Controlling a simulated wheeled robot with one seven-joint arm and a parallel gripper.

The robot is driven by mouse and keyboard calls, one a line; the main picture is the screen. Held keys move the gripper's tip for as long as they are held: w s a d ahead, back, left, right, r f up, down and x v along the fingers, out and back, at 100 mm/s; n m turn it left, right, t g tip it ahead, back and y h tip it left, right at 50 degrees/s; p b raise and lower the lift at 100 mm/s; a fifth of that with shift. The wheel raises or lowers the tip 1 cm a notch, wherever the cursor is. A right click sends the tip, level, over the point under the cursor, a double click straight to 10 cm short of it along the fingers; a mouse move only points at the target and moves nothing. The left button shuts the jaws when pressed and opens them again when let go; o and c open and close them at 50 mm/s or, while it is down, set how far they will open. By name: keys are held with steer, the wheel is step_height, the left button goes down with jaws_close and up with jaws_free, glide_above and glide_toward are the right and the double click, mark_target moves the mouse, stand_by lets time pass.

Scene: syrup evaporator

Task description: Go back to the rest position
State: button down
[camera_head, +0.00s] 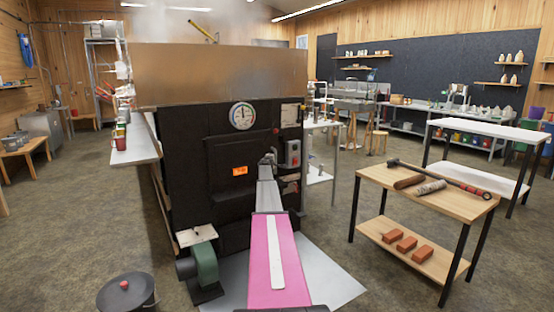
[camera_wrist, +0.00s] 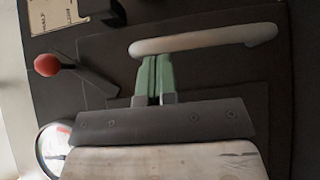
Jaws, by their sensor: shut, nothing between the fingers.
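My gripper (camera_head: 268,160) is stretched out in front of the black evaporator front (camera_head: 185,130). In the wrist view its two green fingers (camera_wrist: 152,78) are together, with nothing between them. The fingertips come up to a pale bar handle (camera_wrist: 205,40) on the dark front; I cannot tell whether they touch it. In the head view my arm hides part of the front and the handle. The firebox door (camera_head: 232,165) with its orange label looks closed.
A red knob (camera_wrist: 47,65) on a lever is left of my fingers. A green blower (camera_head: 204,262) stands low at the left, a dark bin (camera_head: 126,295) nearer. A wooden table (camera_head: 440,200) with tools is at the right. Floor between evaporator and table is partly clear.

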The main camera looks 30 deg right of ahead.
steer(key=s+a, duration=0.6)
steer(key=s, duration=0.3)
steer(key=s+a+f+m+g+y, duration=0.25)
steer(key=s+a+f, duration=0.25)
steer(key=s+a, duration=0.6)
steer(key=s+a+f+m+g+y, duration=0.1)
steer(key=s+a+f+m+g, duration=0.3)
steer(key=a, duration=1.2)
steer(key=s+a+f+m+g+y, duration=0.15)
steer(key=s+a+f, duration=0.45)
steer(key=s+a, duration=0.6)
steer(key=s+a+f+g+y, duration=0.1)
steer(key=s+a+y, duration=0.3)
steer(key=s+a, duration=0.7)
steer(key=s+a+f+g+y, duration=0.2)
steer(key=s+a+y, duration=0.3)
steer(key=s+a, duration=0.7)
steer(key=a+f, duration=0.1)
steer(key=a, duration=0.3)
steer(key=shift+s+a, duration=0.15)
steer(key=shift+s, duration=0.15)
steer(key=shift+w, duration=0.1)
